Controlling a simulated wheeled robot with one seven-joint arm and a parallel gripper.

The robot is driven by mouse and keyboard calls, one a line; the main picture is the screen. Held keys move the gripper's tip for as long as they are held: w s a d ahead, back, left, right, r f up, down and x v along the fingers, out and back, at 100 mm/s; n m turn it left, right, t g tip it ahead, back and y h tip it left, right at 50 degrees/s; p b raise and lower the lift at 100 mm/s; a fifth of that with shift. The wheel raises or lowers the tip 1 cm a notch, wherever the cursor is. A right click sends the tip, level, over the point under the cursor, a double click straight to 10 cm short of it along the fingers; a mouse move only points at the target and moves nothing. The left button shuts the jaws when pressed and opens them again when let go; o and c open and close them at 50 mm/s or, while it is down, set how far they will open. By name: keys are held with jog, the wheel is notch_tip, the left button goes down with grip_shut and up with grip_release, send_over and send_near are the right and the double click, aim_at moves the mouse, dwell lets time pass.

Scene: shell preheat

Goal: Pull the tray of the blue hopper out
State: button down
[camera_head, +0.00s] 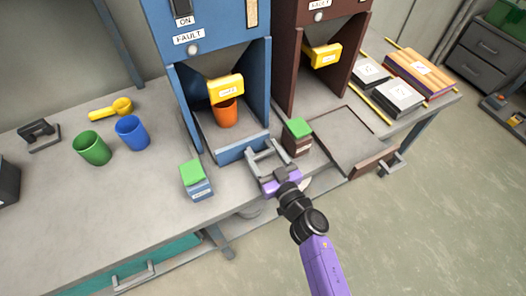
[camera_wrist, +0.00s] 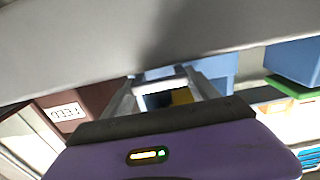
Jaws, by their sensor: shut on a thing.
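The blue hopper (camera_head: 205,58) stands at the back of the bench. Its tray (camera_head: 243,149) sits in the bay under the yellow spout, with its blue front lip at the opening. An orange cup (camera_head: 226,114) stands on this tray. My gripper (camera_head: 266,151) is at the right part of the tray's front and is shut on the tray's grey handle, which also shows between the fingers in the wrist view (camera_wrist: 160,84). The exact contact is partly hidden by the fingers.
A blue box with a green top (camera_head: 196,180) stands left of my gripper, and a brown one (camera_head: 297,138) close on its right. The brown hopper's tray (camera_head: 350,137) lies pulled out farther right. Green (camera_head: 92,149) and blue (camera_head: 132,133) cups stand left.

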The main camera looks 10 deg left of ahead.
jog(key=p+v, duration=0.8)
jog(key=v, duration=1.4)
jog(key=shift+s+d, duration=0.15)
jog(key=shift+d, duration=0.05)
jog(key=shift+c, duration=1.1)
grip_release()
jog(key=b+v, duration=0.1)
jog(key=v, duration=0.6)
jog(key=shift+s+d, duration=0.25)
jog(key=shift+s, duration=0.1)
